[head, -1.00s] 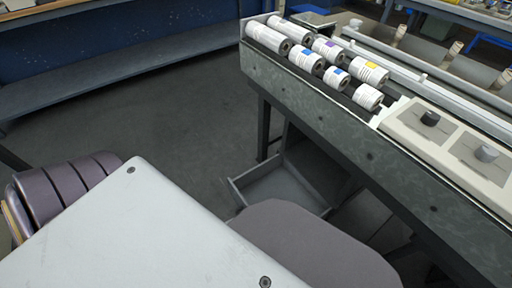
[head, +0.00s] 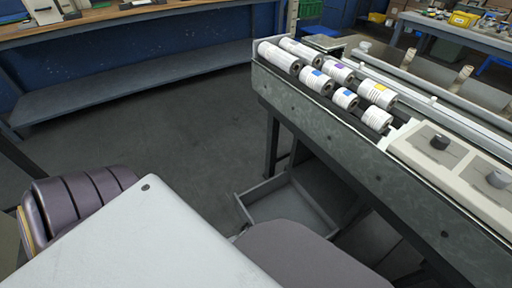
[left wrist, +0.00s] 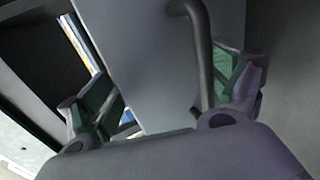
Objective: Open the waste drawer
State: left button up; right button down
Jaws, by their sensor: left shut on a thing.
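The waste drawer (head: 285,203) is a grey open-topped tray standing pulled out under the machine in the head view. Its inside looks empty, and part of its near side is hidden by my own arm. In the left wrist view, a grey panel with a dark bar handle (left wrist: 204,60) fills the middle. My left gripper (left wrist: 165,90) has its green-padded fingers on either side of this and is shut on the handle; the exact contact is hard to see. My left gripper is hidden in the head view. My right gripper is not in view.
The machine (head: 330,135) carries several white label rolls (head: 318,80) and a panel with knobs (head: 440,142). A machine leg (head: 272,145) stands close beside the drawer. The floor (head: 170,140) left of the drawer is clear up to a bench (head: 130,95).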

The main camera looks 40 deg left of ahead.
pick_arm(q)
jog(key=shift+s+a+r+t+p, duration=0.15)
jog(key=shift+r+p, duration=0.05)
jog(key=shift+r, duration=0.25)
jog(key=shift+s+a+r+t+p, duration=0.15)
jog(key=shift+r, duration=0.3)
jog(key=shift+c, duration=1)
jog(key=shift+s+r, duration=0.1)
jog(key=shift+s, duration=0.15)
jog(key=c, duration=0.6)
jog(key=shift+s, duration=0.25)
jog(key=shift+c, duration=0.3)
jog(key=f+p+v, duration=0.2)
jog(key=p+v, duration=0.2)
jog(key=v, duration=0.8)
jog(key=shift+s+a, duration=0.35)
jog(key=shift+s, duration=0.4)
